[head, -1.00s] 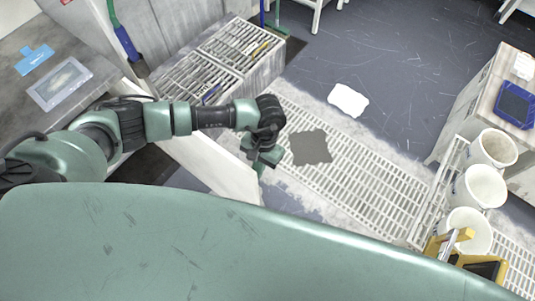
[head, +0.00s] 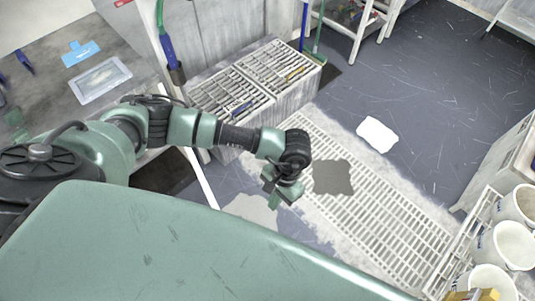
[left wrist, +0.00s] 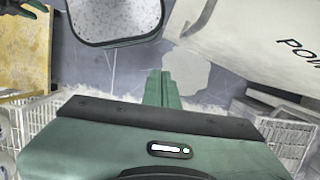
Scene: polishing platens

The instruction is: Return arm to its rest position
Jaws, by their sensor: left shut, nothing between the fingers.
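My left arm comes in from the left in the head view, bent, with its gripper (head: 280,192) pointing down above the floor beside the grated strip. The gripper is shut and empty. In the left wrist view its two green fingers (left wrist: 163,88) lie together, with bare floor beyond them. My right gripper cannot be made out in the head view.
A grey bench (head: 40,100) stands at the left with a framed panel (head: 101,80) and a blue piece (head: 80,53) on it. A slotted rack (head: 270,70) stands behind my arm. White buckets (head: 503,246) stand at the right.

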